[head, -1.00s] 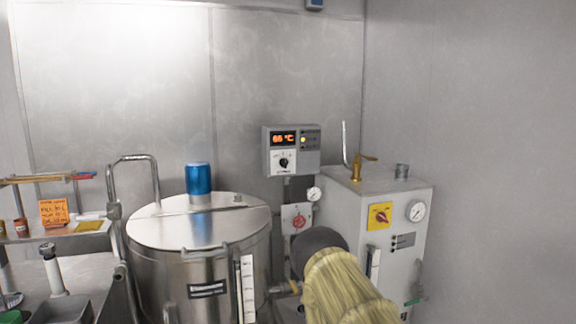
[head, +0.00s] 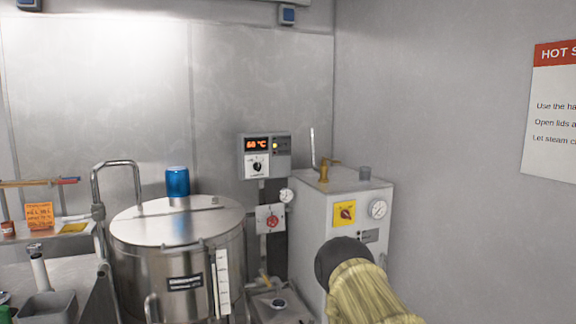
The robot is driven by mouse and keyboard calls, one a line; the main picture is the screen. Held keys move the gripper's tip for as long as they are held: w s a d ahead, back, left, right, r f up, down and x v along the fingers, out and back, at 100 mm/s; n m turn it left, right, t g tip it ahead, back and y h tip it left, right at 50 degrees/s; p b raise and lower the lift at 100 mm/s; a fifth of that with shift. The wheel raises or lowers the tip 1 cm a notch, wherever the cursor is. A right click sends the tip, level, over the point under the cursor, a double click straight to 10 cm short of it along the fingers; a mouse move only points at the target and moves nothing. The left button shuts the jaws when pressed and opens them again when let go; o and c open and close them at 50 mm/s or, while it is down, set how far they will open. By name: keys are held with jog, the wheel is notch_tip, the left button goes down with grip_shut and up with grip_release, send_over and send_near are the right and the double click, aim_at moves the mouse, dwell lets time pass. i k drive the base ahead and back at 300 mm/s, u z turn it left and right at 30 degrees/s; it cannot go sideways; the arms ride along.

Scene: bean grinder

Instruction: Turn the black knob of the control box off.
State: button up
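The grey control box (head: 281,158) is fixed high on the back wall, right of the steel tank. Its orange display is lit and reads in the sixties °C; the last digit is not clear. A small yellow light glows beside it. The black knob (head: 257,167) sits on a white plate under the display. Its pointer is too small to read. My arm shows at the lower right, in a yellowish sleeve with a dark rounded end, below and right of the box and apart from it. My gripper's fingers do not show.
A steel tank (head: 150,262) with a blue cylinder (head: 178,182) on its lid stands below left. A grey cabinet (head: 315,215) with a yellow-plated red switch (head: 345,213) and a gauge (head: 378,209) stands right. A red knob (head: 272,221) is below the box. Air before the box is clear.

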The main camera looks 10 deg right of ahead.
aim_at(257, 166)
jog(key=i, duration=1.1)
jog(key=u, duration=0.7)
